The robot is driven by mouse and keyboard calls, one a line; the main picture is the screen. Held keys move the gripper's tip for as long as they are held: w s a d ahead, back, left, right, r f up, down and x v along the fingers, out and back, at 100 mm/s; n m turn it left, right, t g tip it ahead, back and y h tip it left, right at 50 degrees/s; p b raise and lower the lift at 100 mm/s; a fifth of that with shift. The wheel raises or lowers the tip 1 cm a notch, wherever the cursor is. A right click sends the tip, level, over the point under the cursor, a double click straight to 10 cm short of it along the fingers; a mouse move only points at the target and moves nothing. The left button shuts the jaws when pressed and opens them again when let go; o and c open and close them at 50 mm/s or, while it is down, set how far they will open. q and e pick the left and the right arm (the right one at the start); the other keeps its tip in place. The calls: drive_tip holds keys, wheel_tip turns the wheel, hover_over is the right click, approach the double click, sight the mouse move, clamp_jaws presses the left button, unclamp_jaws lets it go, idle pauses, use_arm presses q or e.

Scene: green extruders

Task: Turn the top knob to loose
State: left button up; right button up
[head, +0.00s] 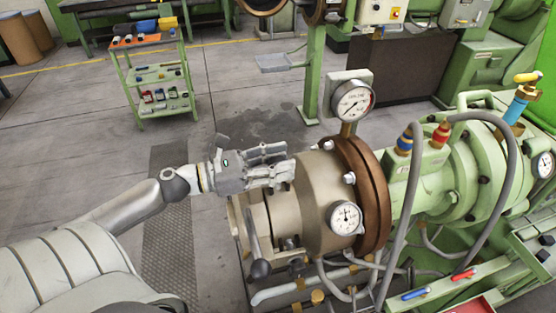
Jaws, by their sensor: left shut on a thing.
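My left gripper (275,165) reaches in from the left, at the upper left edge of the beige extruder head (322,190). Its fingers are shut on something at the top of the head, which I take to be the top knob. The fingers hide that knob, so its shape and turn cannot be seen. A lever with a dark ball end (260,269) hangs lower on the front of the head, apart from the gripper. My right gripper is not in view.
A round gauge (352,102) stands above the brown flange (368,200), and another gauge (345,218) sits on the head's side. Grey hoses (402,215) loop over the green barrel (456,180). A green tool cart (155,80) stands at the back left. Open floor lies between.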

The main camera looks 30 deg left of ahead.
use_arm(q)
drive_tip(key=shift+r+n+t+y+p, duration=0.1)
drive_tip(key=shift+n+t+y+p, duration=0.55)
drive_tip(key=shift+n+y, duration=0.2)
drive_tip(key=n+t+y, duration=0.1)
drive_tip(key=n+y, duration=0.1)
drive_tip(key=y, duration=0.1)
drive_tip(key=shift+t+p, duration=0.25)
drive_tip(key=shift+p, duration=0.15)
drive_tip(key=n+y, duration=0.2)
drive_tip(key=y, duration=0.1)
drive_tip(key=n+t+y, duration=0.1)
drive_tip(key=n+y, duration=0.1)
drive_tip(key=y, duration=0.1)
drive_tip(key=shift+y, duration=0.35)
drive_tip(key=n+y, duration=0.3)
drive_tip(key=y, duration=0.2)
drive_tip(key=shift+n, duration=0.25)
drive_tip(key=n+g+y, duration=0.1)
drive_tip(key=n+y+b, duration=0.1)
drive_tip(key=y, duration=0.1)
drive_tip(key=n+g+y, duration=0.1)
drive_tip(key=shift+f+g+y, duration=0.25)
drive_tip(key=shift+g+y, duration=0.05)
drive_tip(key=n+g+y+b, duration=0.2)
drive_tip(key=y, duration=0.1)
drive_tip(key=shift+r+n+g+y+b, duration=0.1)
drive_tip(key=shift+n+g+y+b, duration=0.4)
drive_tip(key=shift+n+g+b, duration=0.2)
